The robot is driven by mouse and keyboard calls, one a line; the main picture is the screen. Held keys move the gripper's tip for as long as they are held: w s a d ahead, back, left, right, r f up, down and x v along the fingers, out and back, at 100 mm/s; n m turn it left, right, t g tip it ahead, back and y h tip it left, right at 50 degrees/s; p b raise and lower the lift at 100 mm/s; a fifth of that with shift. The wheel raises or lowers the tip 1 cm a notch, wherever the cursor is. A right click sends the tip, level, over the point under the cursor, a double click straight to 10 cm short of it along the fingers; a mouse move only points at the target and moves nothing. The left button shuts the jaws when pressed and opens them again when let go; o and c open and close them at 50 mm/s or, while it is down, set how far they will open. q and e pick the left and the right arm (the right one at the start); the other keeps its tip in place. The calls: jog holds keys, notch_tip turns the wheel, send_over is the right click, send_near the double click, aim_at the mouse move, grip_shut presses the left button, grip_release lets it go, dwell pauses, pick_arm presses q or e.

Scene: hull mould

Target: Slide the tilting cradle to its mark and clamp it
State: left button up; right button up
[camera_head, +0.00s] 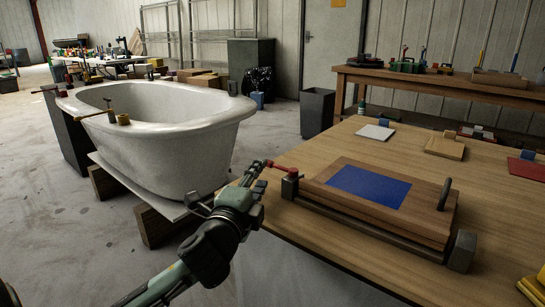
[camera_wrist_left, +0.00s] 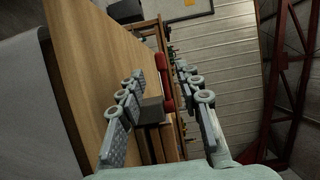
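A wooden board that looks like the tilting cradle (camera_head: 428,225) sits over a dark rail base (camera_head: 370,236) on the near table. A blue rectangle (camera_head: 368,186) lies on its top, and a dark upright handle (camera_head: 444,194) stands at its right. A dark post (camera_head: 290,187) with a red lever (camera_head: 285,168) stands at the left end. My left gripper (camera_head: 236,182) is beside the lever, at the table's left edge. In the left wrist view its fingers (camera_wrist_left: 160,82) are apart, with the red lever (camera_wrist_left: 163,75) showing between or beyond them; contact is unclear. My right gripper is not in view.
A white bathtub-like hull (camera_head: 165,135) on wooden blocks stands left of the table (camera_head: 330,142). A white pad (camera_head: 375,132), a wooden plate (camera_head: 444,148) and a red plate (camera_head: 526,168) lie farther back on it. A yellow object (camera_head: 535,288) sits at the right edge.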

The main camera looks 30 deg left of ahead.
aim_at(269, 160)
pick_arm(q)
jog(key=x, duration=0.7)
grip_shut()
dwell(0.4)
